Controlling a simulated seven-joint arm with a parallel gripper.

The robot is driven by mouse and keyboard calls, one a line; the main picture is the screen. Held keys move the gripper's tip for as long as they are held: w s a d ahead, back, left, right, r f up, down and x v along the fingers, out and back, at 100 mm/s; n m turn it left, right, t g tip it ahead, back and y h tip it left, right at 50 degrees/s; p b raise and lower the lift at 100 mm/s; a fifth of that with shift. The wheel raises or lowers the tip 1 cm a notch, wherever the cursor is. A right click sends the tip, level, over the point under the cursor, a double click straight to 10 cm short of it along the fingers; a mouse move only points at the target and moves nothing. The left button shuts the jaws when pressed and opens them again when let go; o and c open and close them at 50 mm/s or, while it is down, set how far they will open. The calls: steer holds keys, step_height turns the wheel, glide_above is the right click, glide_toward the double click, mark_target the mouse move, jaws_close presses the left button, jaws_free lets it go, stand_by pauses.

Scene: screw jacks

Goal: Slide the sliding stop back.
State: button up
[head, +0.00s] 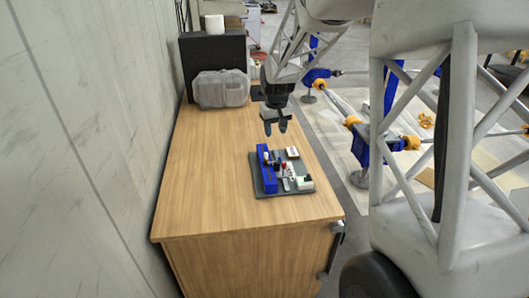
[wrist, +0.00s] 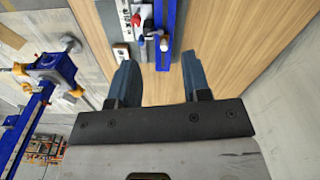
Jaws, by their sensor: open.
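A dark grey board (head: 270,193) lies on the wooden cabinet top. A long blue rail (head: 266,170) runs along its left side, and small white, red, black and green parts sit beside it. I cannot tell for sure which small part is the sliding stop. In the wrist view, the blue rail (wrist: 165,22) is at the top middle, with a red part (wrist: 136,20) and a small whitish part (wrist: 164,43) by it. My gripper (head: 275,129) is open and empty above the far end of the board. Its two blue-grey fingers (wrist: 159,62) show apart in the wrist view.
A grey case (head: 221,89) and a black box (head: 213,55) with a white roll (head: 214,24) stand at the cabinet's far end. A wall (head: 85,130) runs along the left. The wooden top (head: 205,185) left of the board is clear.

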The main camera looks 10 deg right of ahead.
glide_above(266, 153)
steer(key=shift+n+g, duration=0.3)
steer(key=shift+n, duration=0.1)
step_height(266, 153, down, 11)
steer(key=shift+w+f, duration=0.15)
steer(key=shift+f, duration=3.9)
steer(key=shift+c, duration=0.4)
jaws_close()
